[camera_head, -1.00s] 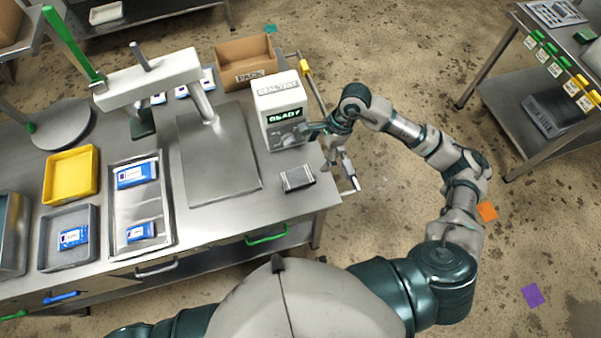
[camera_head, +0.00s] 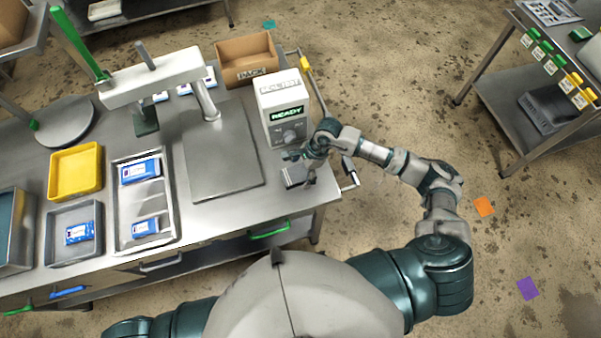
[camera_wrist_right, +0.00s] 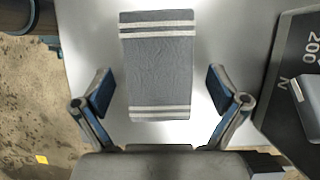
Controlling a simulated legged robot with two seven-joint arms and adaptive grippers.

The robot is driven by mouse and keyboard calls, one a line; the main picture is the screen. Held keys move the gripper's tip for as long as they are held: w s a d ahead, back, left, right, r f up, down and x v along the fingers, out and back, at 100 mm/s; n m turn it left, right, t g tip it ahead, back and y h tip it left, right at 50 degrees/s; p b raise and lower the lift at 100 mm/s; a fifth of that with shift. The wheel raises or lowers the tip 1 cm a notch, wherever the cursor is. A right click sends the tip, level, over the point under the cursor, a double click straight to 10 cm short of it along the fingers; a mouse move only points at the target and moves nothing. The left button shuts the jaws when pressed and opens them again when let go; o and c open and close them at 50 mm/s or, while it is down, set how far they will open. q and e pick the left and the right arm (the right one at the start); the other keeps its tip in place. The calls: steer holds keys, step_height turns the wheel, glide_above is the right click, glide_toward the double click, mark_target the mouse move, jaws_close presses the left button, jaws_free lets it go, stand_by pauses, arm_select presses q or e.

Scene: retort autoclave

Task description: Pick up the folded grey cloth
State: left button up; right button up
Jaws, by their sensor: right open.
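The folded grey cloth (camera_wrist_right: 158,70) lies flat on the metal table, with white stripes near both ends. In the head view the cloth (camera_head: 293,174) is near the table's right front corner, partly covered by my right gripper (camera_head: 308,170). In the right wrist view my right gripper (camera_wrist_right: 156,95) is open and empty. Its two blue-padded fingers stand apart on either side of the cloth's near part, with bare table between each finger and the cloth. I cannot tell the height of the fingertips above the table. My left gripper is not in view.
The white box reading READY (camera_head: 283,112) stands just behind the cloth. The table's edge and a rail (camera_head: 350,178) are close on the right. A metal plate (camera_head: 223,160) lies left of the cloth. Trays with blue packets (camera_head: 141,200) and a yellow tray (camera_head: 75,172) are farther left.

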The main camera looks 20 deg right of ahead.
mark_target(294, 176)
steer(key=shift+a+r, duration=0.1)
steer(key=shift+a, duration=0.35)
steer(key=c, duration=1.1)
steer(key=shift+s+d, duration=0.1)
steer(key=shift+d, duration=0.2)
steer(key=shift+c, duration=0.2)
steer(key=shift+d, duration=0.25)
steer(key=shift+r, duration=0.4)
steer(key=r, duration=0.1)
steer(key=a+r+b, duration=0.1)
steer(key=shift+s+r, duration=0.25)
steer(key=shift+r, duration=0.05)
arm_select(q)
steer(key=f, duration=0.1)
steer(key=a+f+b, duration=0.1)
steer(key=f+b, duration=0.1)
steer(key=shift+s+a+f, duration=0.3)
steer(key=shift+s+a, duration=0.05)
arm_select(e)
steer(key=s+a+r, duration=0.1)
steer(key=s+a, duration=0.8)
steer(key=s, duration=0.2)
steer(key=shift+s+a+r, duration=0.3)
steer(key=shift+s+a, duration=0.05)
steer(key=shift+a, duration=0.05)
